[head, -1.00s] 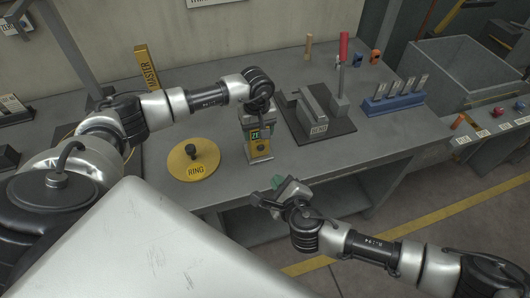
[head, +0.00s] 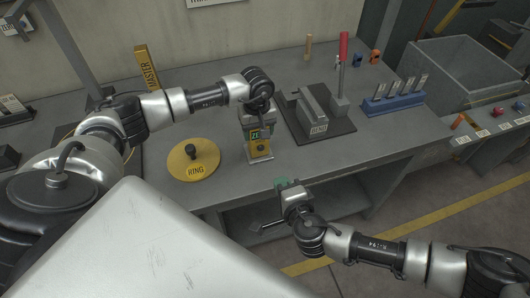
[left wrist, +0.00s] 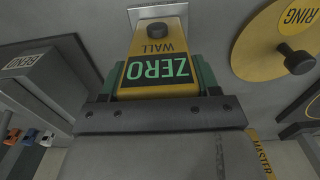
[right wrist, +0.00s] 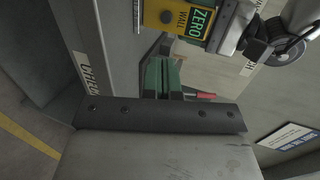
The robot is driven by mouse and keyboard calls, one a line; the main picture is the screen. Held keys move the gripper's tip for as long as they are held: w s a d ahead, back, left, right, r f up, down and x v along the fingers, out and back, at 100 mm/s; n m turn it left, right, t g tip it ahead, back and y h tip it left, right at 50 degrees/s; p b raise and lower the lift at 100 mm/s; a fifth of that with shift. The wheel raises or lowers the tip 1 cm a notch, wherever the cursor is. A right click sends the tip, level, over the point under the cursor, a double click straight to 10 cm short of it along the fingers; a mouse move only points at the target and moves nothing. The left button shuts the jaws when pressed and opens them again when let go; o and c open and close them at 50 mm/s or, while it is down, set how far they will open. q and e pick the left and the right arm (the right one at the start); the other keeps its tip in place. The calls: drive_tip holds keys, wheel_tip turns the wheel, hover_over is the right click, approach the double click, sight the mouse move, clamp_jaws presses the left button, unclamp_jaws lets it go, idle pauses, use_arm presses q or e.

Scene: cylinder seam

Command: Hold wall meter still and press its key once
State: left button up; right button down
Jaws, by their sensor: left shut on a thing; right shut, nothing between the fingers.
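The wall meter (head: 264,155) is a yellow block with a green ZERO display, standing on the bench near its front edge. My left gripper (head: 255,122) is shut on it from above; in the left wrist view the green fingers (left wrist: 160,82) flank the display of the meter (left wrist: 145,46). Its dark round key (left wrist: 157,31) is uncovered there, below the WALL lettering on the block. My right gripper (head: 281,183) is shut and empty, in front of the bench edge and apart from the meter. The right wrist view shows its green fingers (right wrist: 162,76) and the key (right wrist: 166,17).
A yellow RING disc (head: 184,166) with a black knob lies left of the meter. A grey BEND fixture (head: 314,112) stands to its right, with a blue rack (head: 390,102) beyond. The bench front edge lies between my right gripper and the meter.

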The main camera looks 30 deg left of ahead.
sight(262, 149)
drive_tip(key=x, duration=1.1)
drive_tip(key=shift+w+a+r, duration=0.15)
drive_tip(key=shift+w+r, duration=0.05)
drive_tip(key=shift+r, duration=0.1)
drive_tip(key=shift+w+a, duration=0.6)
drive_tip(key=shift+a, duration=0.1)
